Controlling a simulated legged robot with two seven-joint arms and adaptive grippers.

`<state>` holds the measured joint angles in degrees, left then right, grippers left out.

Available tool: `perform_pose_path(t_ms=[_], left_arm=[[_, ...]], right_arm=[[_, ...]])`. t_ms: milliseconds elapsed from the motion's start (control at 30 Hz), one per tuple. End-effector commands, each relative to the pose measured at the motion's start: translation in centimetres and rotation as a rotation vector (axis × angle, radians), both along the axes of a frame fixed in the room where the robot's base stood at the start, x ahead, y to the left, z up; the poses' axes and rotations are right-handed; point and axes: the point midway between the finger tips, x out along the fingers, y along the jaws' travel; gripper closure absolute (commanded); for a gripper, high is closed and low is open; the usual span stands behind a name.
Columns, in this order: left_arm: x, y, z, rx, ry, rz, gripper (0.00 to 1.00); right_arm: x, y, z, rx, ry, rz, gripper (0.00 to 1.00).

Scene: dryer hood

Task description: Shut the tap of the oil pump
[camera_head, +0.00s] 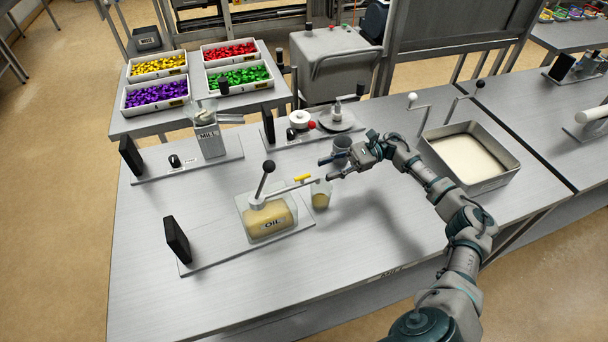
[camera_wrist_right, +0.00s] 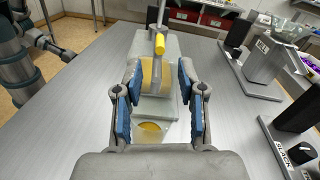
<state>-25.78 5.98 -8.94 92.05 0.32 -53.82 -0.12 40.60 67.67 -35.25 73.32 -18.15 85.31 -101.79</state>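The oil pump (camera_head: 268,218) stands on a plate on the table, a clear container labelled OIL with yellowish oil and a black-knobbed lever. Its yellow tap (camera_head: 303,178) sits on the spout, and it shows in the right wrist view (camera_wrist_right: 160,44) ahead of the fingertips. I cannot tell the tap's exact turn. A clear cup (camera_head: 320,198) with some yellow oil stands under the spout end; its oil shows low between the fingers (camera_wrist_right: 151,128). My right gripper (camera_head: 327,168) is open and empty, its fingers apart, near the spout end and not touching the tap.
A metal tray of pale material (camera_head: 468,155) is to the right. The front of the table is clear.

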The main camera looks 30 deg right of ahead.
Motion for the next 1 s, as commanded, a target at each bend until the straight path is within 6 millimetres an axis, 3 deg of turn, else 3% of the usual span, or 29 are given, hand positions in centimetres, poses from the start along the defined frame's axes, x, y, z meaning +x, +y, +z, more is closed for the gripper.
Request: perform_pose_path(t_ms=[200, 400, 800, 967, 1000], left_arm=[[-1.5, 0.2, -2.1, 0.003, 0.011, -0.004, 0.44], [-2.6, 0.3, -3.3, 0.003, 0.017, -0.006, 0.44], [-2.9, 0.4, -3.8, 0.005, 0.020, -0.007, 0.44], [-2.9, 0.3, -3.8, 0.005, 0.020, -0.007, 0.44], [-2.9, 0.3, -3.8, 0.005, 0.020, -0.007, 0.44]], right_arm=[[0.6, 4.8, 0.2, 0.001, -0.001, 0.003, 0.60], [1.0, 7.5, 0.1, 0.002, -0.001, 0.001, 0.60], [1.2, 8.2, -0.1, 0.001, 0.000, -0.001, 0.60], [1.2, 8.2, -0.1, 0.001, 0.000, -0.001, 1.00], [1.2, 8.2, -0.1, 0.001, 0.000, -0.001, 1.00]])
